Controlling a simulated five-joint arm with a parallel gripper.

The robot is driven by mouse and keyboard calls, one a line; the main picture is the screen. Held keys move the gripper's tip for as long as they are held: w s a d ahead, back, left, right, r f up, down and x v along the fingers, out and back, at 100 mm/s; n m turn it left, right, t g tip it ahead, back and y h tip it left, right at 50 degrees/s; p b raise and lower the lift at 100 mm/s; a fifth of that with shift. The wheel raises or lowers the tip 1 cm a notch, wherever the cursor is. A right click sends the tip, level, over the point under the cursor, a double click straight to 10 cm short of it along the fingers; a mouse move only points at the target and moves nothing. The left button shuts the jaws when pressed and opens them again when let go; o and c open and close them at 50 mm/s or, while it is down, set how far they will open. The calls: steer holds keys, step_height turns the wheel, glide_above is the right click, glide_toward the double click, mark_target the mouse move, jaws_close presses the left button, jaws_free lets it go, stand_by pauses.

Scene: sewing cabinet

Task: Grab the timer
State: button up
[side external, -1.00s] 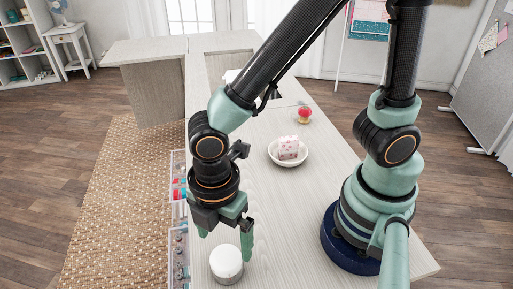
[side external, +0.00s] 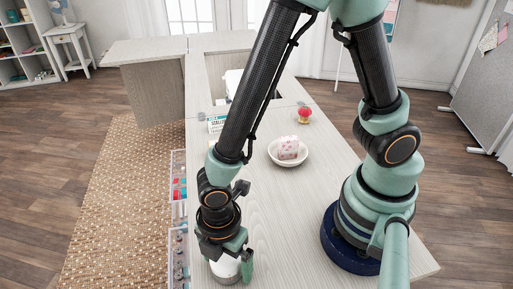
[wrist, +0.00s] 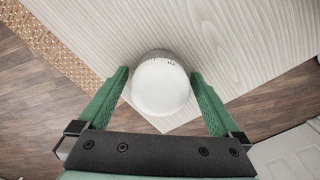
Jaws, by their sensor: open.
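The timer (wrist: 160,88) is a white, round-topped cylinder with small markings around its side. It stands near the table's corner. In the side view the timer (side external: 226,270) is partly hidden by my gripper (side external: 229,277). In the wrist view my gripper (wrist: 162,95) is open, with one green finger on each side of the timer. Small gaps show between the fingers and the timer in that view. I cannot tell exactly how low the fingertips reach.
A white bowl (side external: 273,158) with a pink patterned block (side external: 288,148) sits mid-table. A red mushroom-shaped item (side external: 304,115) stands farther back. Clear drawers (side external: 178,163) with small colored items hang off the left side. The pale tabletop (side external: 285,205) between gripper and bowl is bare.

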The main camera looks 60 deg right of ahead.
steer(key=c, duration=1.4)
steer(key=shift+r, duration=0.1)
steer(key=shift+c, duration=0.2)
